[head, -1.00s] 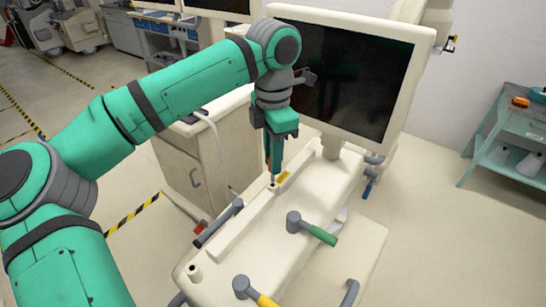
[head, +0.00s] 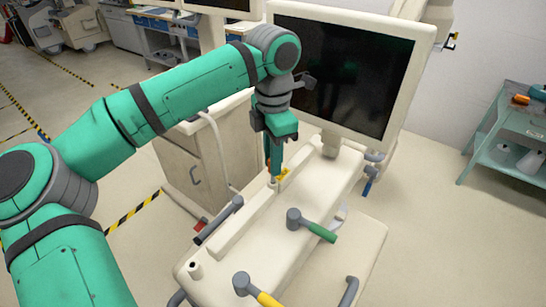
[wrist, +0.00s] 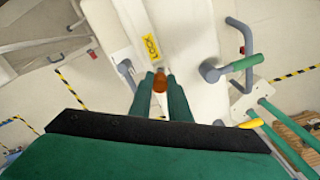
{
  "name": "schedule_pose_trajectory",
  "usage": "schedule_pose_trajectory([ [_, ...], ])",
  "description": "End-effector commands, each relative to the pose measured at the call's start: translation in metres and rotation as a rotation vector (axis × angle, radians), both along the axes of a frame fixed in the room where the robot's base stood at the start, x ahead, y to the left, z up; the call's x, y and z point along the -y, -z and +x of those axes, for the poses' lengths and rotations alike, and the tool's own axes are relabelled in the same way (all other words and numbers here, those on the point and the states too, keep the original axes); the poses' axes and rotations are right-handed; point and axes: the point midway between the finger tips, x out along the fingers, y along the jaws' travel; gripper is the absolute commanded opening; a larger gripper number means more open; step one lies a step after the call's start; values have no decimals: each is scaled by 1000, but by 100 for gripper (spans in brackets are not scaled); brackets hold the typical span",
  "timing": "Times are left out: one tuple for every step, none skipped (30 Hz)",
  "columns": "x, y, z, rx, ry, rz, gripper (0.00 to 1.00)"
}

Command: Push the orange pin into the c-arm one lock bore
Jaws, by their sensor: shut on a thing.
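My gripper (head: 273,170) points down over the long raised rail of the cream cart (head: 240,235), just in front of its monitor. In the wrist view my gripper (wrist: 161,100) is shut on the orange pin (wrist: 160,83), which shows between the fingertips. In the head view the fingers hide the pin. The fingertips are right above a small round collar (head: 273,184) on the rail, beside a yellow label (head: 284,173). The collar looks like the lock bore. The pin's lower end is hidden, so I cannot tell how deep it sits.
A green-handled lever (head: 312,225) and a yellow-handled lever (head: 255,290) stand on the cart to the right and front. Another collar with a dark hole (head: 195,270) is at the rail's near end. The monitor (head: 345,75) stands close behind my gripper.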

Motion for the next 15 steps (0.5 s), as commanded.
schedule_pose_trajectory([
  [0,1,0,0,0,0,0],
  [0,2,0,0,0,0,0],
  [0,3,0,0,0,0,0],
  [0,3,0,0,0,0,0],
  [0,4,0,0,0,0,0],
  [0,5,0,0,0,-1,0],
  [0,5,0,0,0,-1,0],
  [0,6,0,1,0,-1,0],
  [0,7,0,1,0,-1,0],
  [0,7,0,1,0,-1,0],
  [0,8,0,1,0,-1,0],
  [0,9,0,1,0,0,0],
  [0,10,0,1,0,0,0],
  [0,10,0,1,0,0,0],
  [0,11,0,0,0,0,0],
])
